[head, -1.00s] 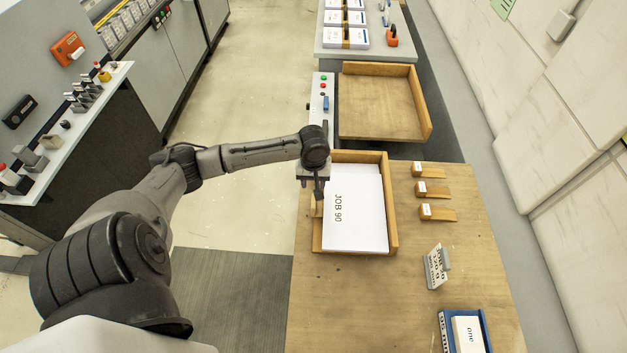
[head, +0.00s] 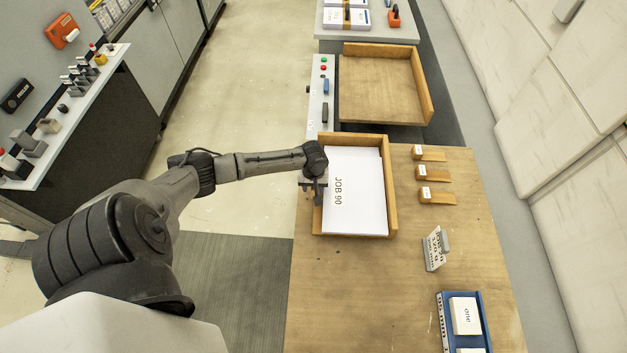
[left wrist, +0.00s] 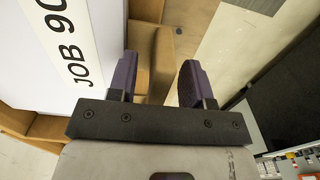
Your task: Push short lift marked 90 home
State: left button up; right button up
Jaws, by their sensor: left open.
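The short lift (head: 362,205) is a white paper stack marked JOB 90. It lies in a wooden tray (head: 391,190) on the bench, and its marked face also shows at the left of the left wrist view (left wrist: 40,50). My left gripper (head: 314,192) is at the lift's left edge, over the tray's left side. In the left wrist view the two dark fingers (left wrist: 160,82) are apart, with tray wood seen between them and the lift beside them. I cannot tell whether a finger touches the lift. My right gripper is not in view.
An empty wooden tray (head: 427,100) stands beyond, beside a narrow control panel (head: 316,105). Several wooden wedges (head: 436,196) lie right of the lift's tray. A sign stand (head: 435,249) and a blue holder (head: 443,322) are nearer. The bench front is bare.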

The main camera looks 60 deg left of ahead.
pick_arm(q)
jog(key=shift+f, duration=0.4)
grip_shut()
dwell(0.4)
